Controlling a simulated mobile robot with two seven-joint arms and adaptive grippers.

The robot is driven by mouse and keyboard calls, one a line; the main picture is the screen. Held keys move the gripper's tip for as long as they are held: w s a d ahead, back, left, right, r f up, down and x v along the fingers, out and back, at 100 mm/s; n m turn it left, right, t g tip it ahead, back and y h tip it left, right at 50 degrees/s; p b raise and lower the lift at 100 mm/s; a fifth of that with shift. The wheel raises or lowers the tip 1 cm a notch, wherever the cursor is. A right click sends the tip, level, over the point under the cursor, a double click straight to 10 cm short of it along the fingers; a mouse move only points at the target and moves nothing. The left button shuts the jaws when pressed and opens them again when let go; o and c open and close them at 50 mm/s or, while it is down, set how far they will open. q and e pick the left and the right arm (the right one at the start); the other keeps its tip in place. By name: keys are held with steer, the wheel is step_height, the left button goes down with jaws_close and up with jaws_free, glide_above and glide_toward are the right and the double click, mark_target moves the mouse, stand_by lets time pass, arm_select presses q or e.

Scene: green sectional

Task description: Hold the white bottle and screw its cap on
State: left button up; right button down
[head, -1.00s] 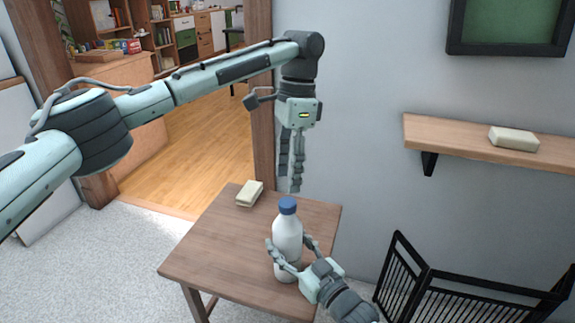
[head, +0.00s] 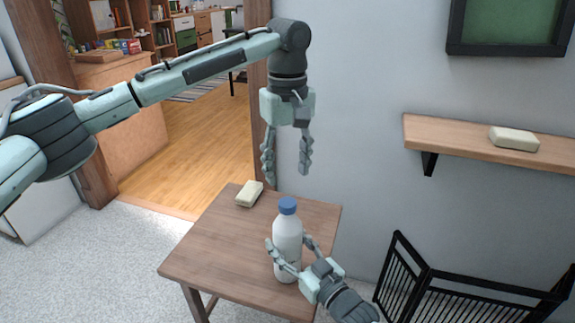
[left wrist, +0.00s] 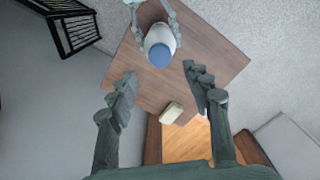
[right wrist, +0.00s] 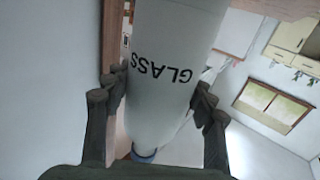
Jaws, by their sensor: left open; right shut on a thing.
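The white bottle (head: 288,242) stands upright on the small wooden table, with the blue cap (head: 288,205) on its neck. How tightly the cap sits cannot be told. My right gripper (head: 291,257) is shut around the bottle's body from the front right. In the right wrist view the bottle (right wrist: 172,75) fills the space between the fingers and shows the word GLASS. My left gripper (head: 287,168) is open and empty, pointing down above the bottle. In the left wrist view the cap (left wrist: 160,55) lies beyond the open fingertips, apart from them.
A cream block (head: 249,194) lies on the back left of the table (head: 215,248). A wall shelf (head: 450,134) at the right holds a similar block (head: 514,139). A black metal gate (head: 460,290) stands right of the table. The table's left part is clear.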

mark_target(287, 202)
arm_select(q)
steer(key=shift+f, duration=4)
